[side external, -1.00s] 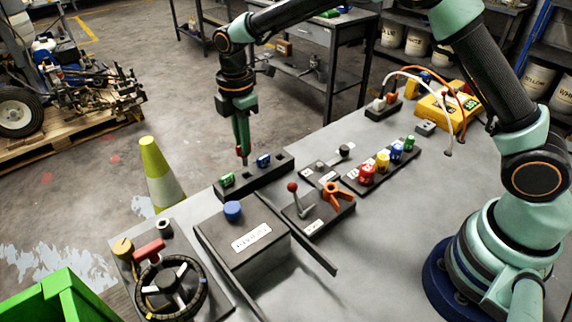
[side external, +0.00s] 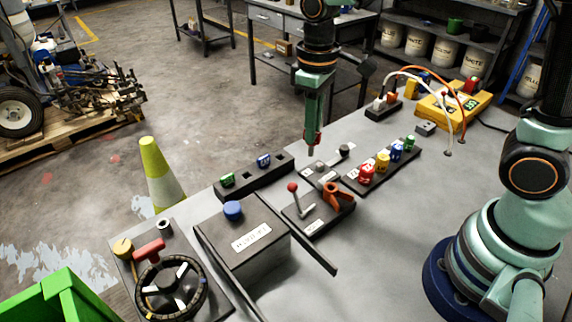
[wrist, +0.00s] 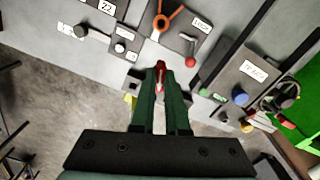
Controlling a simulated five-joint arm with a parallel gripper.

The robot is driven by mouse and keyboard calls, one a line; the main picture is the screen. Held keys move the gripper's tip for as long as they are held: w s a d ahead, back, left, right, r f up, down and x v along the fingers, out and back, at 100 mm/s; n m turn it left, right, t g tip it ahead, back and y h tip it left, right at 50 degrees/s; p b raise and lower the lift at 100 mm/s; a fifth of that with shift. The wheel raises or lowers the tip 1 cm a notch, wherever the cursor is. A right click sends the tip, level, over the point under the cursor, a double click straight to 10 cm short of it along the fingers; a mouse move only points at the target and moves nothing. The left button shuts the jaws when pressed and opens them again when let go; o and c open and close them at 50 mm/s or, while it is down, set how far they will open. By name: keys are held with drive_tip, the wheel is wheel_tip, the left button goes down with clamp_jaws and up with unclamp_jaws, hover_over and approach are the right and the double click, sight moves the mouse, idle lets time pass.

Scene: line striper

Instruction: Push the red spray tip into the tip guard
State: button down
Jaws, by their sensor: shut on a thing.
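My gripper (side external: 313,146) is shut on the red spray tip (side external: 316,138). In the wrist view the red tip (wrist: 160,68) sticks out between the fingertips (wrist: 160,90). My gripper hangs upright in the air, above the back edge of the bench. The orange piece, apparently the tip guard (side external: 337,193), stands on a dark base to the lower right of my gripper. It also shows at the top of the wrist view (wrist: 164,20). The tip and the guard are apart. Fine shape of the guard's opening cannot be made out.
A black rack (side external: 270,182) holds a green tip (side external: 227,180) and a blue tip (side external: 264,160). A red-knobbed lever (side external: 293,187) stands beside the guard. Colored caps (side external: 382,162) stand in a row to the right. A dark box (side external: 238,250) stands in front.

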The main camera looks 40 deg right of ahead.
drive_tip(key=s+d+f+m, duration=0.2)
drive_tip(key=s+f+m, duration=0.2)
drive_tip(key=f, duration=0.1)
drive_tip(key=shift+s+f, duration=0.3)
idle(0.5)
drive_tip(key=shift+f, duration=2.1)
idle(1.8)
drive_tip(key=c, duration=0.5)
unclamp_jaws()
drive_tip(key=shift+r, duration=3.5)
drive_tip(key=shift+d, duration=0.1)
